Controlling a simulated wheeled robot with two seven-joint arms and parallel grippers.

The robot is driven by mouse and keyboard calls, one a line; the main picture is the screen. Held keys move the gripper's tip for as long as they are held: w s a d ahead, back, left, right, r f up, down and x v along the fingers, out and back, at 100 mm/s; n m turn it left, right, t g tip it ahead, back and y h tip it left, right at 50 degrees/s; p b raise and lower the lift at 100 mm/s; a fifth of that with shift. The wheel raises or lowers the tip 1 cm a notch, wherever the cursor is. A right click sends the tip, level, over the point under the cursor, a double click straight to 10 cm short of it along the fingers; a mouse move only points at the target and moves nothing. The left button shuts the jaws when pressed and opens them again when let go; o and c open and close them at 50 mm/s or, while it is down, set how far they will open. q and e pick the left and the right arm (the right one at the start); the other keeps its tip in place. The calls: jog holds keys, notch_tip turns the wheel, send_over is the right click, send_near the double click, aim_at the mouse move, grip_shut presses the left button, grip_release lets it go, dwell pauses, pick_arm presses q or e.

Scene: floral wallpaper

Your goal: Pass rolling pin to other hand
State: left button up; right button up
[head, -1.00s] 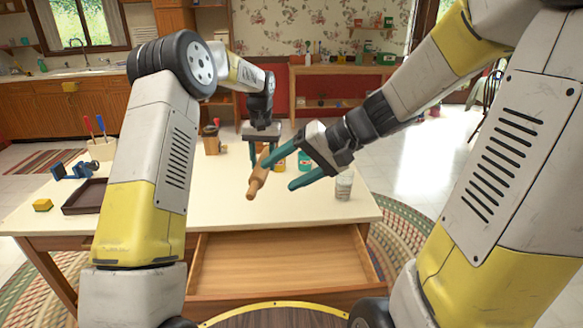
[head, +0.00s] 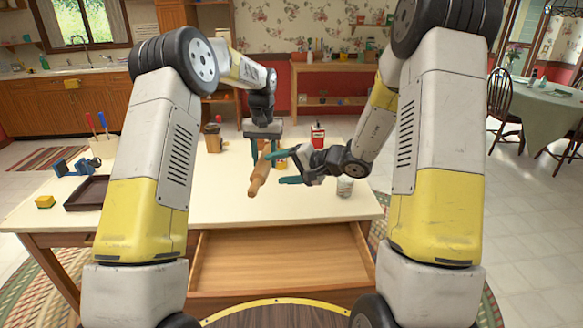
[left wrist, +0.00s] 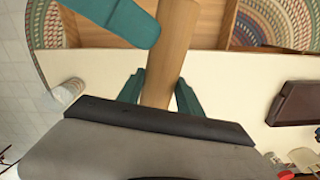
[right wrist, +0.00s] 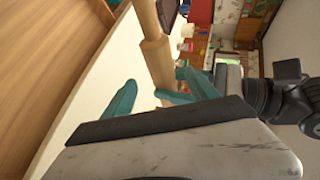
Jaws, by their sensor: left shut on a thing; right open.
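A wooden rolling pin (head: 260,172) hangs above the table, tilted, its lower handle toward me. My left gripper (head: 264,142) is shut on its upper part; the left wrist view shows the pin (left wrist: 171,50) between the teal fingers (left wrist: 160,92). My right gripper (head: 283,168) is open just right of the pin, its fingers pointing left. In the right wrist view the pin (right wrist: 156,55) passes beyond the open fingers (right wrist: 155,85), and I cannot tell whether they touch it. A right fingertip also shows beside the pin in the left wrist view.
The cream table (head: 140,215) has an open, empty drawer (head: 285,262) at its front. A clear glass (head: 345,187) stands near the right gripper, with a red bottle (head: 318,135) behind. A dark tray (head: 87,194) and yellow sponge (head: 44,202) lie at left.

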aim_at(268, 170)
jog(key=x, duration=0.6)
jog(key=shift+w+a+f, duration=0.1)
jog(key=shift+a, duration=0.1)
grip_shut()
pick_arm(q)
jog(key=o, duration=1.2)
jog(key=shift+r, duration=0.1)
